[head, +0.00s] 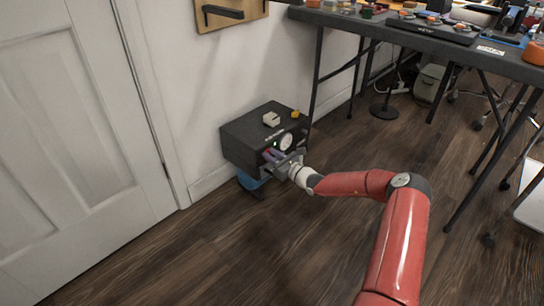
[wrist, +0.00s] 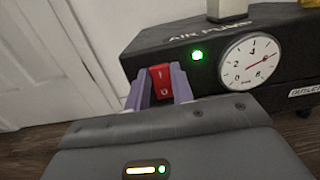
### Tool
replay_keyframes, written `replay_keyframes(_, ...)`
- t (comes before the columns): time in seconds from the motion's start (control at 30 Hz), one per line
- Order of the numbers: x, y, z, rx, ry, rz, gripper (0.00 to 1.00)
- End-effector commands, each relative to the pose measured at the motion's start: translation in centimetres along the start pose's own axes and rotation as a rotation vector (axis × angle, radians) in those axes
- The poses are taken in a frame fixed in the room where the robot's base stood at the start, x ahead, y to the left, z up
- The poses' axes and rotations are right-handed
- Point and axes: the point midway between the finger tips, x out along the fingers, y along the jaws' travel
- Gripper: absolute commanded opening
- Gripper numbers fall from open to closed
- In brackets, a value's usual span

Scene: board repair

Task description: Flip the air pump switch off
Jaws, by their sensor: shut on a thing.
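The air pump (head: 248,134) is a black box standing low beside the white wall. In the wrist view its front (wrist: 215,68) shows the label "AIR PUMP", a lit green light (wrist: 197,56) and a round white gauge (wrist: 249,62) with a red needle. The red rocker switch (wrist: 161,80) is on the front, left of the light. My gripper (wrist: 163,84) has its two purple fingers on either side of the switch, shut on it. In the head view my gripper (head: 276,157) is at the pump's front, and the switch is too small to make out.
A white door (head: 75,130) is to the left. A black table (head: 420,42) loaded with items stands at the upper right, its legs reaching the floor. The wooden floor (head: 220,240) in front of the pump is clear.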

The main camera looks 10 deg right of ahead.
Motion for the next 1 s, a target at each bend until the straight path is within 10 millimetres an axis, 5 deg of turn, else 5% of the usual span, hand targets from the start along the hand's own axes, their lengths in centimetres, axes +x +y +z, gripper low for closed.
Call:
replay_keyframes(0.27, -0.30, -0.04, -1.11, 0.001, -0.222, -0.002, 0.01)
replay_keyframes(0.6, -0.34, -0.04, -0.76, -0.001, -0.242, -0.001, 0.01)
replay_keyframes(0.63, -0.34, -0.04, -0.76, -0.001, -0.242, -0.001, 0.27)
replay_keyframes(0.77, -0.33, -0.03, -0.76, -0.001, -0.242, -0.001, 0.44)
replay_keyframes(1.0, -0.32, 0.00, -0.74, 0.000, -0.242, 0.000, 0.45)
